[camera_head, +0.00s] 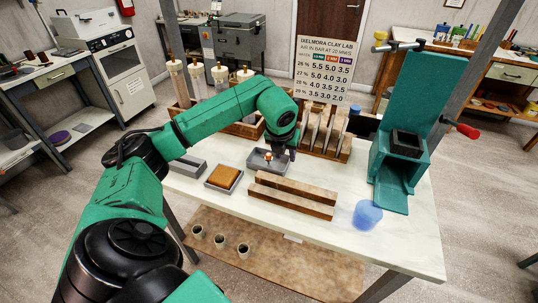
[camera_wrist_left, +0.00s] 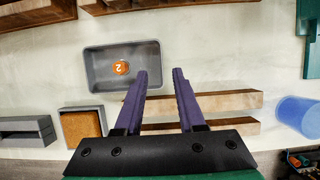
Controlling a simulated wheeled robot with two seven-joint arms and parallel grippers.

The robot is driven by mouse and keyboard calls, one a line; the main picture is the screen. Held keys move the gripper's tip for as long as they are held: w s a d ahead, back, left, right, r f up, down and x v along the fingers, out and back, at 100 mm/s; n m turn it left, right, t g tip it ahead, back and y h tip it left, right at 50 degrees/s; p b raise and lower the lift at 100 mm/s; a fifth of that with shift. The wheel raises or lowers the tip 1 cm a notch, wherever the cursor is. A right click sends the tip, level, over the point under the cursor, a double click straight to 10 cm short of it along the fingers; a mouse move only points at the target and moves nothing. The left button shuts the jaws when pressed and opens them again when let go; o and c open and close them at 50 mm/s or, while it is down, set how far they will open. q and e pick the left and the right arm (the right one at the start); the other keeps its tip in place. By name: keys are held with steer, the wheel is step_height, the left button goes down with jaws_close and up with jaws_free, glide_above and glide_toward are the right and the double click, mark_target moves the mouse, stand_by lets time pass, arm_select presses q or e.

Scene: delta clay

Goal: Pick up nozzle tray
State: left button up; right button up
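A small grey tray (camera_head: 254,162) holding an orange piece (camera_head: 267,156) sits on the white worktop, partly hidden by my left gripper. I take it to be the nozzle tray. In the left wrist view the tray (camera_wrist_left: 100,72) is left of the fingers, and its orange piece (camera_wrist_left: 121,68) is marked with a 2. My left gripper (camera_wrist_left: 161,72) is open and empty, with the tray's right wall close beside one finger. I cannot tell the height of the fingertips above the worktop. In the head view the left gripper (camera_head: 281,151) is small and dark. My right gripper is not in view.
A tray with a brown sponge-like block (camera_head: 223,177) and a grey holder (camera_head: 185,164) stand left. Long wooden bars (camera_head: 290,198) lie in front. A blue cup (camera_head: 367,215) and green press (camera_head: 402,180) stand right. A wooden rack (camera_head: 322,138) stands behind.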

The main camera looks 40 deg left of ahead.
arm_select(q)
steer(key=p+x, duration=0.2)
steer(key=x, duration=0.3)
steer(key=shift+s+d+f+p, duration=0.15)
steer(key=shift+d+p, duration=0.05)
steer(key=shift+p, duration=0.1)
steer(key=shift+f, duration=0.3)
jaws_close()
stand_by(0.7)
